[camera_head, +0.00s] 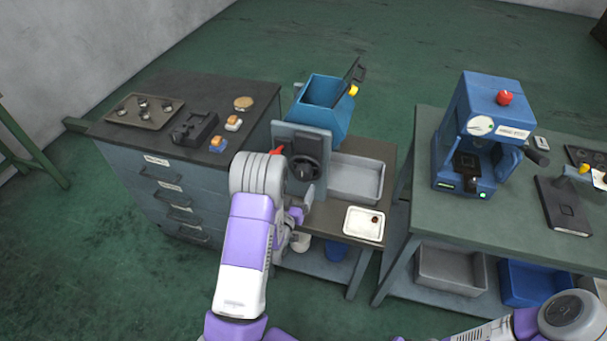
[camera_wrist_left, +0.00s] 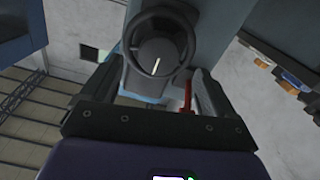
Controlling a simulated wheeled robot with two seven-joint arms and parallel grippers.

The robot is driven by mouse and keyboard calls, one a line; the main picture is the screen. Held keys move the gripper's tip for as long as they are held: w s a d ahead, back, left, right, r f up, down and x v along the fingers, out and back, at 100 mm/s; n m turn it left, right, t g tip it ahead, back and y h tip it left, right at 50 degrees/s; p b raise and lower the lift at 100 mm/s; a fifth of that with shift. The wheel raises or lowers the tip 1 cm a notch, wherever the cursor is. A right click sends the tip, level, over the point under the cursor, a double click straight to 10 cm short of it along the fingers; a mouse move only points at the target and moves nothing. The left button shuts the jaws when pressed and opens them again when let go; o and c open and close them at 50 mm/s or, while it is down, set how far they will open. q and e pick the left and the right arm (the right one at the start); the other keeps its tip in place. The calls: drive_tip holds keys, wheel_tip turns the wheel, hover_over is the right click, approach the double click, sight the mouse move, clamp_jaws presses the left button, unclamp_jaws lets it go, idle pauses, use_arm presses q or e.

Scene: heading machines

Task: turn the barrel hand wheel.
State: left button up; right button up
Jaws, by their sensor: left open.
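The barrel hand wheel (camera_head: 304,168) is a black ring with a dark hub, upright on the grey front plate of the blue barrel machine (camera_head: 325,95). In the left wrist view the wheel (camera_wrist_left: 161,46) is near the top centre, and a pale line marks its hub. My left gripper (camera_head: 300,204) is open and empty, in front of and below the wheel. In the left wrist view its fingers (camera_wrist_left: 158,84) stand apart on either side below the wheel; I cannot tell whether either touches it. My right gripper is out of view.
A red lever (camera_head: 276,150) is left of the wheel. A grey tray (camera_head: 371,197) and a white dish (camera_head: 364,223) sit on the bench to the right. A dark-topped cabinet (camera_head: 180,95) stands left, and a blue press (camera_head: 480,130) stands on the right table.

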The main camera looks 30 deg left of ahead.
sight(302, 177)
use_arm(q)
drive_tip(key=shift+w+a+r, duration=0.1)
drive_tip(key=shift+w+r, duration=0.1)
drive_tip(key=shift+w, duration=0.25)
drive_tip(key=x, duration=0.6)
drive_tip(key=shift+w, duration=0.35)
drive_tip(key=c, duration=1)
drive_tip(key=shift+c, duration=0.2)
